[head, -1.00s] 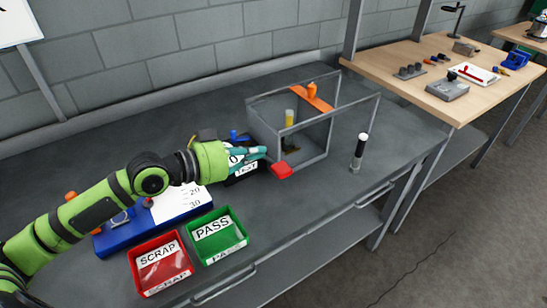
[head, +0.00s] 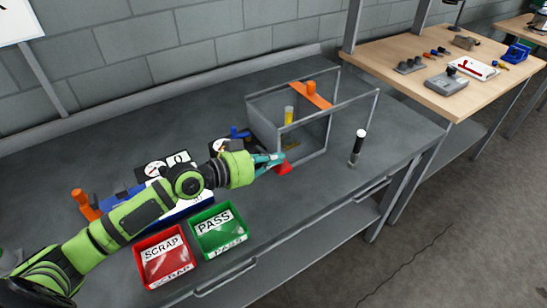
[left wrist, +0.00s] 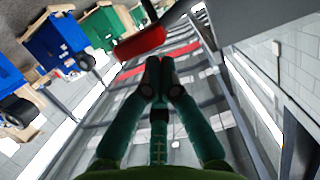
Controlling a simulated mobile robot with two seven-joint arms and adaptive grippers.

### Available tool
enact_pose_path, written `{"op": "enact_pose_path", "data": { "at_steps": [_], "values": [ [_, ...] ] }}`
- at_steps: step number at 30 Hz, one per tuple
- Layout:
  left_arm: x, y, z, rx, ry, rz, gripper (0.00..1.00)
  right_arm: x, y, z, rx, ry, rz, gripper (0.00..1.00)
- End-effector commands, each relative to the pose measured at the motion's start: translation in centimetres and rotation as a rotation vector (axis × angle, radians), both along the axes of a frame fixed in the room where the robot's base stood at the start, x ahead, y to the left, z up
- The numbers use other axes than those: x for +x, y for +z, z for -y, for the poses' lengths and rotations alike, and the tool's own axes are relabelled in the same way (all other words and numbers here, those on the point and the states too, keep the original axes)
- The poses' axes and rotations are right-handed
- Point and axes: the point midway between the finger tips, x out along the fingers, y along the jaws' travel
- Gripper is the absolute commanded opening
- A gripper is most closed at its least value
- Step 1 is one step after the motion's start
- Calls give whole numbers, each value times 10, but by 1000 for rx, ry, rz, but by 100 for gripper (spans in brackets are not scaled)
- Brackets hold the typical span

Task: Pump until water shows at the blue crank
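My left gripper (head: 278,159) has its teal fingers at a red block-like handle (head: 284,169) on the front low corner of a grey-framed clear box (head: 327,136). In the left wrist view the two fingers (left wrist: 162,70) are together with nothing visible between them, and the red piece (left wrist: 140,43) lies just past the tips. I cannot tell whether they touch it. A small blue part (head: 238,133), perhaps the blue crank, stands behind my gripper, left of the box. No water is visible there. My right gripper is not in view.
Red SCRAP (head: 164,258) and green PASS (head: 219,229) bins stand at the bench's front. A blue unit with an orange lever (head: 86,205) is partly hidden behind my left arm. A black cylinder with a white top (head: 357,147) stands right of the box. The back left bench is clear.

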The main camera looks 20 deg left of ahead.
Motion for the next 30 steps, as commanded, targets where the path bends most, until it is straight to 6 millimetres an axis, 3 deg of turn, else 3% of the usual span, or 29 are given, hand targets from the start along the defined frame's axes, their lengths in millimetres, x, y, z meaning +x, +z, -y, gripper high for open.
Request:
{"op": "enact_pose_path", "data": {
  "at_steps": [24,30],
  "values": [
    [-5,-19,5,3,-1,-1,0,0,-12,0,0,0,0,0],
    [-6,-31,7,139,-2,104,0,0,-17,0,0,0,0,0]
  ]
}}
